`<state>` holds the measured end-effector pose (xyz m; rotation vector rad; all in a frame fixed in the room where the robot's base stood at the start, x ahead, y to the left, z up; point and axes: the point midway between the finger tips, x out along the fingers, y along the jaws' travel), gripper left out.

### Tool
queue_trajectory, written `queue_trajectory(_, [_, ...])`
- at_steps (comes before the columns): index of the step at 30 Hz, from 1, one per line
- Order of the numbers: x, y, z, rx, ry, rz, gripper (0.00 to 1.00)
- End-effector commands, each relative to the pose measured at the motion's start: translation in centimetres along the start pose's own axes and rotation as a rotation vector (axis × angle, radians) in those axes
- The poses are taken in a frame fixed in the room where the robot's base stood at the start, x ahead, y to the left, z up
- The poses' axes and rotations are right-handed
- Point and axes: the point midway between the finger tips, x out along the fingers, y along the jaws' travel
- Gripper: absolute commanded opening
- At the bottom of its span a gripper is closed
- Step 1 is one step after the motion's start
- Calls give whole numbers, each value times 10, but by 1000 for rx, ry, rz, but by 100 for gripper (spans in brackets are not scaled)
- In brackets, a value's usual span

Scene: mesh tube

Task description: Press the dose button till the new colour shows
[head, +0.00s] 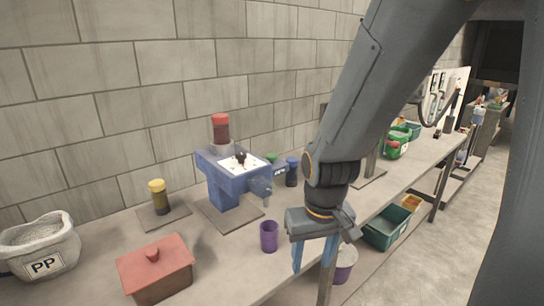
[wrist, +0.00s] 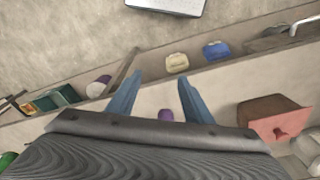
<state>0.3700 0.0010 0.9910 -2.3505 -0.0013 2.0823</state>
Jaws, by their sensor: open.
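A blue dosing machine (head: 228,182) stands on the bench by the wall. It has a red-topped canister (head: 221,128) and a white top panel (head: 243,164) with dark marks; I cannot tell which part is the dose button. A purple cup (head: 269,236) stands upright on the bench in front of the machine, apart from it. My gripper (head: 313,264) hangs at the bench's front edge, right of the cup, its blue fingers open and empty. In the wrist view the cup (wrist: 166,115) shows between the fingers, beyond the palm. The machine is not recognisable in the wrist view.
A red-lidded box (head: 156,268), a yellow-capped jar (head: 159,196) and a white PP sack (head: 42,245) stand at left. A white-and-purple bucket (head: 344,264) and green crate (head: 387,228) sit below the bench.

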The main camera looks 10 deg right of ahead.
Motion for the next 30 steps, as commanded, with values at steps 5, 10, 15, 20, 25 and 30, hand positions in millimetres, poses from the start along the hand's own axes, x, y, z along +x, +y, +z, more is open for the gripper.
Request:
queue_trajectory(5, [0,0,0,0,0,0,26])
queue_trajectory(10, [0,0,0,0,0,0,0])
queue_trajectory(15, [0,0,0,0,0,0,0])
queue_trajectory(20, [0,0,0,0,0,0,0])
queue_trajectory(25, [0,0,0,0,0,0,0])
queue_trajectory(30, [0,0,0,0,0,0,0])
